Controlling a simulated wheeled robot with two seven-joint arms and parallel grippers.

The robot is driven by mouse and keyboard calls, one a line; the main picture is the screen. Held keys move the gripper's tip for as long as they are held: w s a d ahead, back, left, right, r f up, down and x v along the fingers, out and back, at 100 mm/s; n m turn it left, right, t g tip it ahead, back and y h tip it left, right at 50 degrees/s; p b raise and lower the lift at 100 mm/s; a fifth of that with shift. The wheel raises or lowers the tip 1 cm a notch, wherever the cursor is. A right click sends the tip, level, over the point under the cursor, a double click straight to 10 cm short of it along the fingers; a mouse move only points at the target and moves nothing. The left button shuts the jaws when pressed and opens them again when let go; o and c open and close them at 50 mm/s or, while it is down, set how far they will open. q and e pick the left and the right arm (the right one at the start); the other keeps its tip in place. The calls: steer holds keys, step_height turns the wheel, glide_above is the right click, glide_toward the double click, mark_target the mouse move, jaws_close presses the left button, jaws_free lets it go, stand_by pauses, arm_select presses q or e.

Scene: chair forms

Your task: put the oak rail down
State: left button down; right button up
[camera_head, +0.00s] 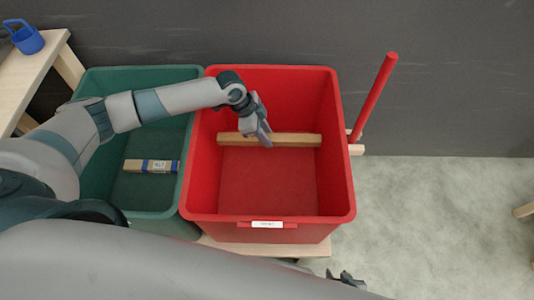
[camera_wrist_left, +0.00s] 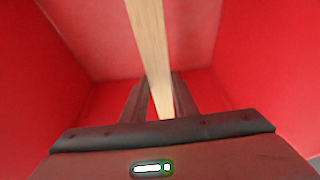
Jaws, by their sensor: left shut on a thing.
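The oak rail (camera_head: 290,140) is a pale wooden bar lying crosswise inside the upper part of the red bin (camera_head: 268,180) in the head view. My left gripper (camera_head: 262,138) reaches down into the red bin and is shut on the rail near its middle. In the left wrist view, the rail (camera_wrist_left: 150,45) runs between the two fingers (camera_wrist_left: 158,98), with red walls around it. I cannot tell whether the rail touches the bin floor. My right gripper (camera_head: 347,279) shows only in small part at the bottom edge of the head view.
A green bin (camera_head: 150,205) stands left of the red bin and holds a short wooden piece (camera_head: 150,166) with a blue and white band. A red pole (camera_head: 375,95) stands at the right. A blue basket-like item (camera_head: 27,40) sits on a wooden table (camera_head: 25,75).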

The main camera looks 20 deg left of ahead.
arm_select(q)
steer(key=shift+f, duration=2)
steer(key=shift+f, duration=0.1)
steer(key=shift+f, duration=0.35)
step_height(320, 180, down, 3)
steer(key=shift+r, duration=0.1)
steer(key=shift+f, duration=0.5)
